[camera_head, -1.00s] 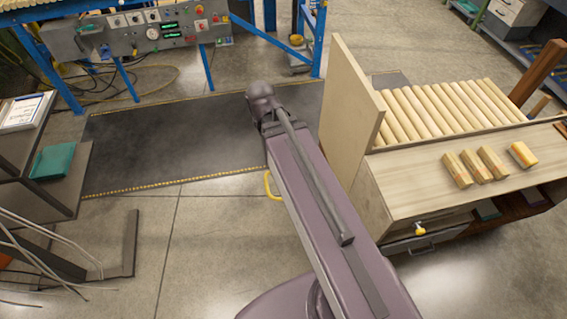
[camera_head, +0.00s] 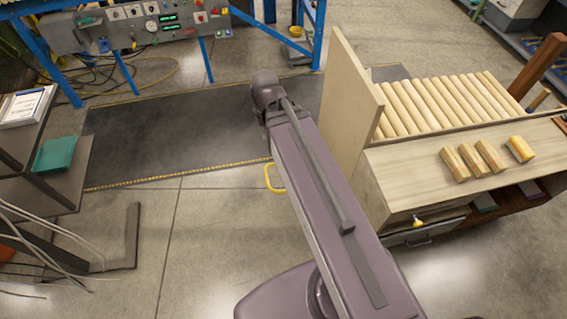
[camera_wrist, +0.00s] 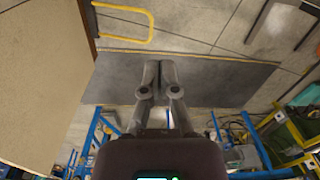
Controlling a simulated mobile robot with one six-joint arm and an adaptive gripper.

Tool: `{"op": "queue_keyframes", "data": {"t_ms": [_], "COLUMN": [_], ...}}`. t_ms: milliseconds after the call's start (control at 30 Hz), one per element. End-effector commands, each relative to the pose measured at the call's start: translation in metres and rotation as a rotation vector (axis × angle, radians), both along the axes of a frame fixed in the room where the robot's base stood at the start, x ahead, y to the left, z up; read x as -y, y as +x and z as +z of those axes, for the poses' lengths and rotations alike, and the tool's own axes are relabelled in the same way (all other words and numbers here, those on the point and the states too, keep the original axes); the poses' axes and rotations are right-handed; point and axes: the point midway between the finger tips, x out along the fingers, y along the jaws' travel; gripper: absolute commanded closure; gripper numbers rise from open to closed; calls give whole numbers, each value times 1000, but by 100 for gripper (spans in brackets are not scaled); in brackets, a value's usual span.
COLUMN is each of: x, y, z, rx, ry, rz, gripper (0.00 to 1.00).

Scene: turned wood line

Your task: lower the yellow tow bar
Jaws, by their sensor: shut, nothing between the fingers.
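The yellow tow bar (camera_head: 270,178) shows in the head view as a small rounded loop at the left edge of my arm. The rest of it is hidden behind the arm. In the wrist view the tow bar (camera_wrist: 150,24) is a yellow U-shaped bar at the upper left, its closed end to the right. My gripper (camera_wrist: 160,66) is shut and empty. Its fingertips are apart from the bar, below it in the picture. In the head view my gripper is hidden by my arm.
A wooden cart (camera_head: 405,195) with an upright panel (camera_head: 350,95) stands right of my arm, bearing rollers and short wood blocks. A dark mat (camera_head: 180,135) lies before a blue-framed control panel (camera_head: 150,25). A dark shelf stands left. Open floor lies between.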

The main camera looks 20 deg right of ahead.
Motion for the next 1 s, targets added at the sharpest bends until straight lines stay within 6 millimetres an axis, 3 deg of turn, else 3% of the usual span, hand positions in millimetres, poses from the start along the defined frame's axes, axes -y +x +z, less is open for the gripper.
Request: {"op": "queue_keyframes", "data": {"t_ms": [233, 1000], "x": [7, 60], "y": [14, 87], "z": [-28, -164], "rx": [-5, -17], "ry": [28, 195], "rz": [-12, -69], "gripper": [100, 100]}}
